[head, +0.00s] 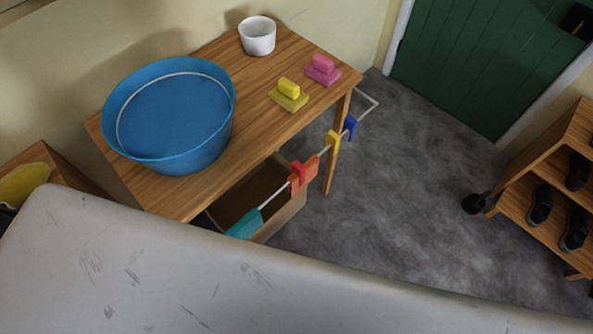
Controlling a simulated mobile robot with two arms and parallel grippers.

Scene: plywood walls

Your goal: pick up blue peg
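The blue peg (350,128) hangs on a thin white line near the right front corner of the wooden table (215,108). It is the farthest right of the pegs on that line. A yellow peg (333,142) is to its left, then orange and red ones (302,175), then a teal piece (245,224) at the lower left. Neither of my grippers is in view. A large pale grey scuffed surface fills the bottom of the head view and hides what lies below the line there.
A box (284,222) is under the line. A shoe rack (550,185) stands right. Grey floor (410,170) between is clear.

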